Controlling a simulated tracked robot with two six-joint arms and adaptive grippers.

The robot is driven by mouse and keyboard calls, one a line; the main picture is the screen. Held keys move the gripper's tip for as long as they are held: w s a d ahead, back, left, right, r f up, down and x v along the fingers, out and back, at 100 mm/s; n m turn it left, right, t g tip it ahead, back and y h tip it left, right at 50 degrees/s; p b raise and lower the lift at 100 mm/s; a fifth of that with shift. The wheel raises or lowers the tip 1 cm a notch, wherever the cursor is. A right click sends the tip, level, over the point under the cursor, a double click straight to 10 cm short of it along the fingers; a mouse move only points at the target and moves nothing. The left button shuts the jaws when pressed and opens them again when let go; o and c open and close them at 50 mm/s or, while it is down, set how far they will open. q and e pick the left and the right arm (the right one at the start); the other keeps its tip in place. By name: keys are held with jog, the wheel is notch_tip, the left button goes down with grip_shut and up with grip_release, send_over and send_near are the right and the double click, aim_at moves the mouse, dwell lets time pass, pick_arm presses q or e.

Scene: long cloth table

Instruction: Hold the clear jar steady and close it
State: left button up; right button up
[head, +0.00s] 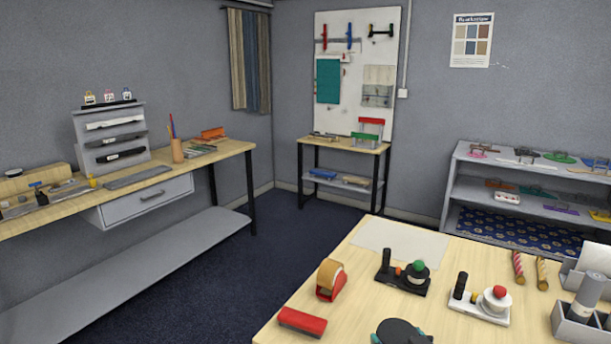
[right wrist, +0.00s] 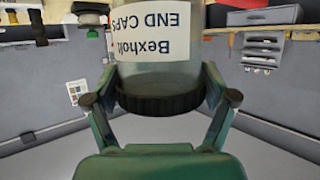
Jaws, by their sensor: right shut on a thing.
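The clear jar (right wrist: 155,70) fills the upper middle of the right wrist view, which shows the room upside down. Its white label (right wrist: 152,32) reads "Bexholt END CAPS". A dark ribbed lid (right wrist: 160,101) sits against the jar's end; I cannot tell how tight it is. My right gripper (right wrist: 160,88) is shut, with green fingers on both sides of the jar at the lid. In the head view my right gripper (head: 403,333) shows as a dark and teal shape at the bottom edge; the jar body is hidden there. My left gripper is in neither view.
On the table (head: 385,300) are a red tape dispenser (head: 330,281), a red-topped block (head: 302,321) and two black-handled tools, one with a green knob (head: 404,272), one with a red knob (head: 480,300). A grey organiser (head: 582,322) stands at the right edge.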

jog(key=shift+s+a+f, duration=0.2)
jog(key=shift+s+f, duration=0.1)
jog(key=shift+f, duration=0.15)
jog(key=shift+s+a+f, duration=0.2)
jog(key=shift+s+f, duration=0.05)
jog(key=shift+f, duration=0.15)
jog(key=shift+s+d+f+m+h, duration=0.2)
jog(key=shift+m+h, duration=0.1)
jog(key=shift+m, duration=0.1)
jog(key=shift+d+r+h, duration=0.3)
jog(key=shift+d, duration=0.2)
jog(key=shift+w+d+r+m, duration=0.15)
jog(key=shift+d+r+m, duration=0.2)
jog(key=shift+r+m, duration=0.1)
jog(key=s+a, duration=0.2)
jog(key=a, duration=0.8)
jog(key=s+a, duration=0.2)
jog(key=a, duration=0.7)
jog(key=shift+a, duration=0.4)
